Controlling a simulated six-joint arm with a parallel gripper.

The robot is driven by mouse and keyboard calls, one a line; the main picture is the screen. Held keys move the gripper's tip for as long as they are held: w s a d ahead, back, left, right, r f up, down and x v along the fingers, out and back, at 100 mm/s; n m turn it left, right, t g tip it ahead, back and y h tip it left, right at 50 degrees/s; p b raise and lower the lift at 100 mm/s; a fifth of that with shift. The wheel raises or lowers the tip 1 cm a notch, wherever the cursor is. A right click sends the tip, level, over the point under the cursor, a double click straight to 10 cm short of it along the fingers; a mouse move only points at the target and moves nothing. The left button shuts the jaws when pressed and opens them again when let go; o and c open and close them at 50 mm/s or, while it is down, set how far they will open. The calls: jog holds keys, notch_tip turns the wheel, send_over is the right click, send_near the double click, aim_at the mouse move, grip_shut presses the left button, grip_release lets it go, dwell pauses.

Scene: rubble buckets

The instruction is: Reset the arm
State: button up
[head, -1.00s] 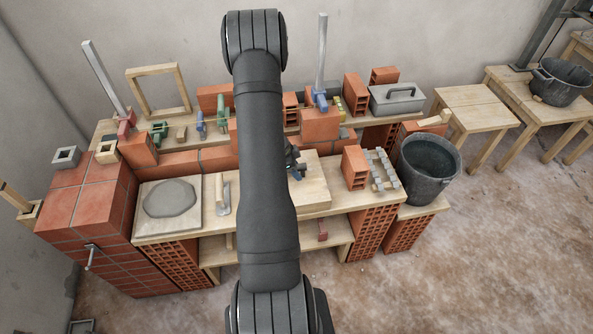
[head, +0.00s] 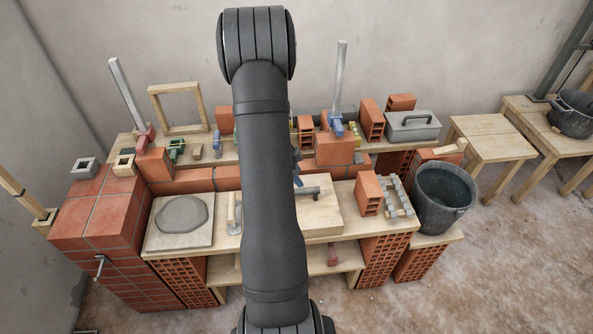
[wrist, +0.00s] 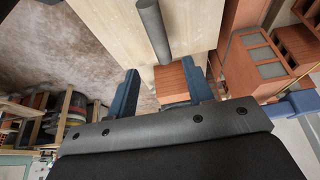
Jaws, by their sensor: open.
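My gripper (wrist: 160,68) is open in the wrist view, with its two blue fingers apart and nothing held between them. A grey rod (wrist: 153,32) lies on a pale wooden board (wrist: 105,25) beyond the fingertips, apart from them. A red-brown block (wrist: 172,82) shows in the gap between the fingers, farther off. In the head view my arm hides most of the gripper, and only a bit of dark blue shows at the arm's right edge. The grey rod (head: 312,191) lies on the board (head: 322,217) just right of my arm.
A dark bucket (head: 443,193) stands at the bench's right end. A bench shelf behind holds bricks, blue and green clamps and a grey toolbox (head: 412,126). A brick pier (head: 95,215) stands far left.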

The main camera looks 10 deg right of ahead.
aim_at(311, 188)
jog(key=shift+f, duration=0.1)
jog(key=x, duration=1.2)
notch_tip(311, 188, up, 2)
jog(key=shift+r, duration=0.9)
jog(key=shift+f, duration=0.1)
